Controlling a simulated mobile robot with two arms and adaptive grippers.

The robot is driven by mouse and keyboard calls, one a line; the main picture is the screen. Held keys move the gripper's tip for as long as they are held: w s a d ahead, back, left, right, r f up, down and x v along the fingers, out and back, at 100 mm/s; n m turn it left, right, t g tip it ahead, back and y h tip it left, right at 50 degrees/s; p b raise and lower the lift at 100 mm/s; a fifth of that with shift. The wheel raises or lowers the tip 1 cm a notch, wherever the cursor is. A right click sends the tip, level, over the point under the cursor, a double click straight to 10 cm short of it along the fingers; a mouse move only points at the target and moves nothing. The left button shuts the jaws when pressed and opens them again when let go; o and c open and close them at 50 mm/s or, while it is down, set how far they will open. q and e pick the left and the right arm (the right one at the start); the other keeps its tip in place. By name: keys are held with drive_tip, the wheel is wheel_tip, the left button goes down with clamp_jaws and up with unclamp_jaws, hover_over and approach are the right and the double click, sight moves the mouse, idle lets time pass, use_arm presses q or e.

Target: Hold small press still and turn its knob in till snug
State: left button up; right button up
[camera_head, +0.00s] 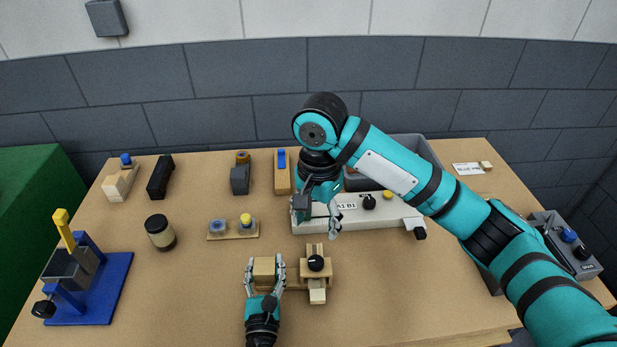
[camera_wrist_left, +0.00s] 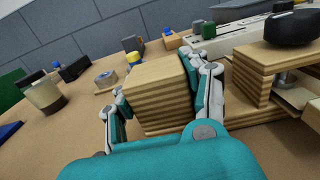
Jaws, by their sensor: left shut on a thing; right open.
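The small press is a light wooden frame (camera_head: 325,280) with a black knob (camera_head: 316,263) on top, near the table's front middle. In the left wrist view its layered frame (camera_wrist_left: 250,75) stands right of my fingers, with the knob (camera_wrist_left: 290,28) large at the upper right. My left gripper (camera_head: 265,270) is shut on a wooden block (camera_wrist_left: 160,90) at the press's left side, with a finger on each side of it. My right gripper (camera_head: 316,217) is open and empty, behind the press and in front of the white panel; it does not touch the knob.
A white panel (camera_head: 380,218) with knobs lies behind the press, with a grey bin (camera_head: 410,150) behind that. A blue vise-like stand (camera_head: 95,290) is at the left. A jar (camera_head: 160,232) and a small cup holder (camera_head: 233,231) stand between.

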use_arm(q)
drive_tip(key=o, duration=1.3)
drive_tip(key=shift+c, duration=0.2)
drive_tip(key=shift+s, duration=0.1)
drive_tip(key=s, duration=1.1)
drive_tip(key=shift+s+a, duration=0.25)
drive_tip(key=shift+s, duration=0.15)
drive_tip(key=shift+s, duration=0.15)
